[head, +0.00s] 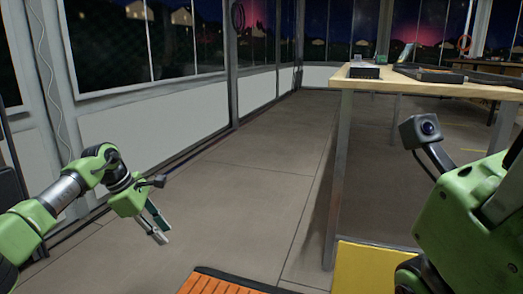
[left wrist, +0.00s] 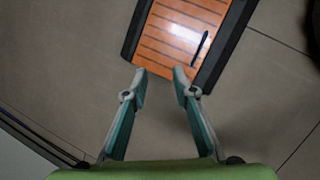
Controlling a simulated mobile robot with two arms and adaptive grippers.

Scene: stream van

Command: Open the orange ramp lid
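The orange ramp lid (head: 222,285) shows only at the bottom edge of the head view, low on the floor, slatted with a dark border. In the left wrist view the orange lid (left wrist: 172,42) lies ahead of the fingers, with a dark handle-like bar (left wrist: 199,49) near its right side. My left gripper (head: 161,230) is at the left of the head view, above the floor and left of the lid. In the left wrist view my left gripper (left wrist: 159,76) has its two fingers apart with nothing between them. The right gripper is out of view; only part of my right arm shows.
A wooden table (head: 440,86) with dark trays (head: 455,75) stands at the right. A yellow panel (head: 372,270) is low beside its leg. Windows and a white low wall (head: 140,122) run along the left. The grey floor (head: 245,180) between is clear.

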